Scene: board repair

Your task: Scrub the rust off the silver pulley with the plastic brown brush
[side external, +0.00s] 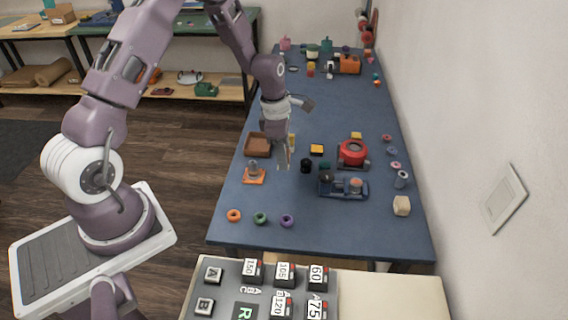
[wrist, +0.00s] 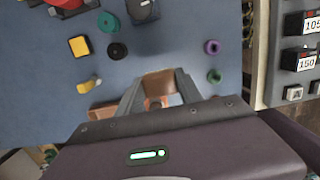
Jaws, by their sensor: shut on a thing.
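A small silver-grey pulley (side external: 253,167) stands on an orange square base (side external: 247,180) near the left edge of the blue table. My gripper (side external: 283,165) points down just right of the pulley. In the wrist view my gripper (wrist: 158,82) is shut on a tan-brown piece (wrist: 160,78), which looks like the brown brush. Its bristles cannot be made out. Part of the orange base (wrist: 175,100) shows between the fingers, with a greyish part beside it. The fingers and wrist hide most of the pulley there. I cannot tell whether the brush touches it.
A brown tray (side external: 258,144) lies behind the pulley. A black round part (side external: 306,166), a blue fixture (side external: 343,188) and a red round machine (side external: 352,152) stand to the right. Orange (side external: 233,215), green (side external: 260,217) and purple (side external: 287,221) rings lie in front. The table's middle back is clear.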

